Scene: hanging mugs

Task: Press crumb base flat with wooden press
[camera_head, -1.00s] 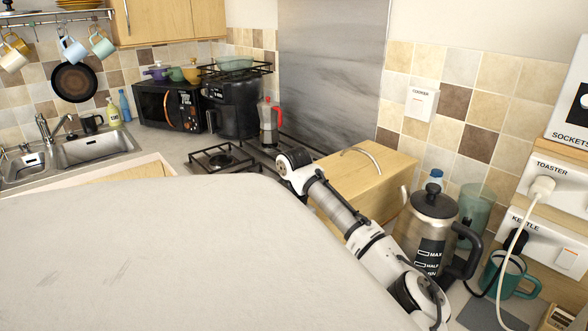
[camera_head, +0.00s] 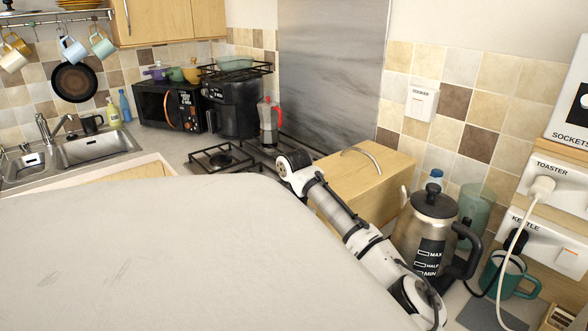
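Neither a crumb base nor a wooden press can be made out in this view. Part of my white and grey arm shows at the centre right, with a dark joint at its upper end. My gripper is not in view, so what it holds cannot be seen. A large pale surface fills the lower left and hides whatever lies behind and below it.
A wooden box (camera_head: 365,180) with a metal handle stands behind my arm. A moka pot (camera_head: 269,123), hob (camera_head: 222,159), black oven (camera_head: 168,107) and sink (camera_head: 97,148) are farther back.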

